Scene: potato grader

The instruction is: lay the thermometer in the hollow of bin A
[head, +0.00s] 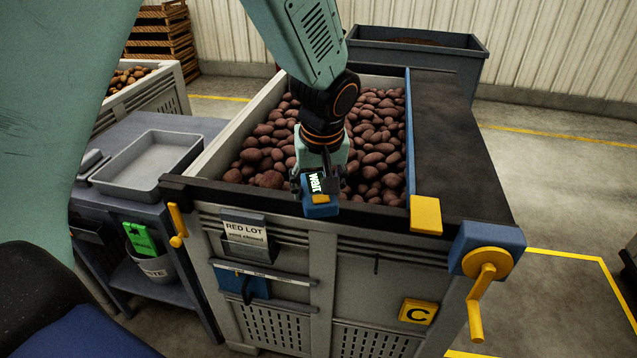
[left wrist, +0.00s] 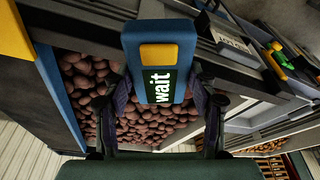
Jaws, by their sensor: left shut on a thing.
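The thermometer (head: 320,207) is a blue block with a yellow button and a lit display reading "wait". My left gripper (head: 320,178) is shut on it, fingers pointing down. In the head view it appears at the front rim of a grey bin (head: 290,222) filled with red potatoes (head: 375,135). The wrist view shows the thermometer (left wrist: 160,55) between the fingers, with potatoes behind it. This bin carries a yellow plate marked C (head: 417,312) and a "RED LOT" card (head: 245,228). No A label and no clear hollow show. My right gripper is out of view.
A dark belt (head: 450,140) with a blue edge and yellow crank (head: 487,270) runs along the bin's right side. At left, a bench holds an empty grey tray (head: 148,160). Another potato bin (head: 140,95) and a dark bin (head: 415,50) stand behind.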

